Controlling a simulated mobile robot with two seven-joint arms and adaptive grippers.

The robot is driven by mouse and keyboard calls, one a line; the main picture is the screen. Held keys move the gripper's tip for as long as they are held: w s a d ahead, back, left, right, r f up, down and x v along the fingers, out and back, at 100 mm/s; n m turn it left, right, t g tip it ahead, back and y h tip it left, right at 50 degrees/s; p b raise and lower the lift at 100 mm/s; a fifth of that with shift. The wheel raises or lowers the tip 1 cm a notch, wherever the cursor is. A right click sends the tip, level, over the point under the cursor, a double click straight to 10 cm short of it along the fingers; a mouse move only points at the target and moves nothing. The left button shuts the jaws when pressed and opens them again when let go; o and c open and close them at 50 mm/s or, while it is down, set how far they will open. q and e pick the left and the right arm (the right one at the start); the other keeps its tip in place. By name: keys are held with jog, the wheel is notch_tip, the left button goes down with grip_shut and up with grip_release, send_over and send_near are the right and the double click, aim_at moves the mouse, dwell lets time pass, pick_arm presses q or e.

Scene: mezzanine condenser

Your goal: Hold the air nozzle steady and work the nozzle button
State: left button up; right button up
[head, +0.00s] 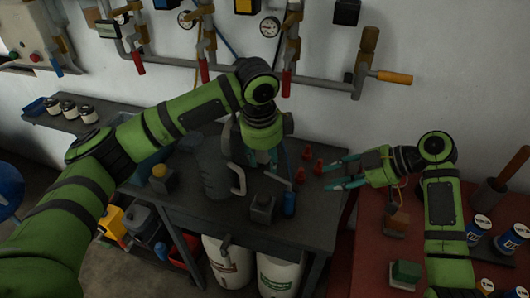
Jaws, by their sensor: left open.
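My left gripper (263,162) points down over the dark workbench (225,212), its teal fingers apart, behind a grey jug-like object with a pale handle (239,180). My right gripper (328,177) reaches in from the right at the bench's right end. Its teal fingers are apart with nothing between them, pointing left toward several small red cones (307,155). No nozzle button can be made out.
A dark square-based object (261,208) stands left of the blue cylinder. A yellow-topped block (160,178) is farther left. Pipes with gauges and red handles (287,82) run along the wall. A red table (375,245) with tins (481,228) is at right.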

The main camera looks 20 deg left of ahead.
aim_at(267, 174)
pick_arm(q)
jog(key=f, duration=0.3)
jog(key=w+f, duration=0.1)
jog(key=f, duration=0.2)
jog(key=shift+w+f, duration=0.1)
jog(key=shift+f, duration=0.1)
grip_shut()
dwell(0.7)
pick_arm(e)
grip_shut()
dwell(1.1)
